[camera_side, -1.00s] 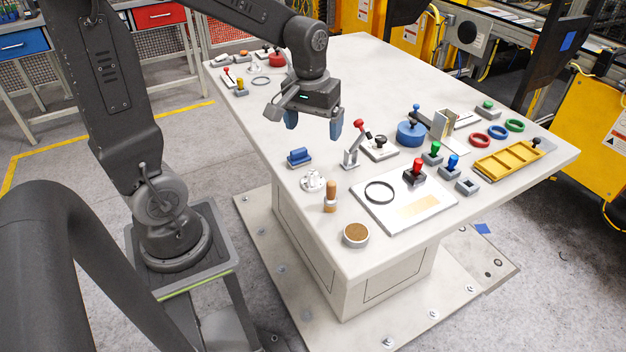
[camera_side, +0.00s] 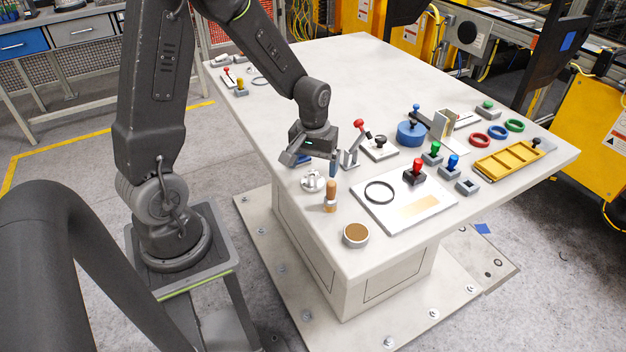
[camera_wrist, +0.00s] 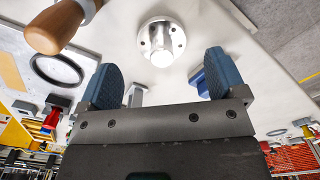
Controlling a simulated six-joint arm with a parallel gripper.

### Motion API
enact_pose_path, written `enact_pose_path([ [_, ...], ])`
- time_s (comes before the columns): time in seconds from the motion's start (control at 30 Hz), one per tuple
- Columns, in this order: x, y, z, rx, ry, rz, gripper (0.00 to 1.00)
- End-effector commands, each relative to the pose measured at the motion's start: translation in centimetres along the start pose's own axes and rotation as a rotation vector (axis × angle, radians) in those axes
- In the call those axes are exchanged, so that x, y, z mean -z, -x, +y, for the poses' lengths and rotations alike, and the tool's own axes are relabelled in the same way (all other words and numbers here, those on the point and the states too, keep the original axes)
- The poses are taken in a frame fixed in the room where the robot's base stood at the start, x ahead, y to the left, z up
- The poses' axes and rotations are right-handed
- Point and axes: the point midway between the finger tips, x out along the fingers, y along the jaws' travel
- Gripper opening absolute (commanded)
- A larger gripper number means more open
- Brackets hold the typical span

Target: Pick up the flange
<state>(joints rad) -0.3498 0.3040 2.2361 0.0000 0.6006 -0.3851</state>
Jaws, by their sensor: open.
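The flange (camera_side: 313,181) is a silvery-white disc with a raised centre hub and small holes, standing on the near left part of the table. In the wrist view the flange (camera_wrist: 161,41) lies just beyond the fingertips, roughly centred between them. My gripper (camera_side: 314,164) is above and slightly behind the flange in the side view. In the wrist view my gripper (camera_wrist: 158,80) has its two blue fingers wide apart with nothing between them.
A wooden-handled tool (camera_side: 330,196) stands close to the flange, and a round brown-topped tin (camera_side: 356,235) is nearer the table edge. A red-handled toggle clamp (camera_side: 353,145) stands right of my gripper. A blue block (camera_wrist: 197,76) shows beside the right finger. A plate with a black ring (camera_side: 380,192) lies further right.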

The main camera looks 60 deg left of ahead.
Motion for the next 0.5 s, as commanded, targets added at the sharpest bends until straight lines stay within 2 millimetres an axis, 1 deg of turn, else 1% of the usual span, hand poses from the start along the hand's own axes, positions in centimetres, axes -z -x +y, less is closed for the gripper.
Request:
enact_pose_path([
  [0.03,0.0,-0.9,-0.1,0.002,0.001,-0.006,0.90],
  [0.1,0.1,-2.0,-0.2,0.003,0.001,-0.006,0.90],
  [0.23,0.1,-3.5,-0.2,0.001,0.000,-0.004,0.90],
  [0.33,0.1,-4.0,-0.2,0.001,0.000,-0.002,0.90],
  [0.5,0.2,-4.0,-0.2,0.000,0.000,0.000,0.90],
])
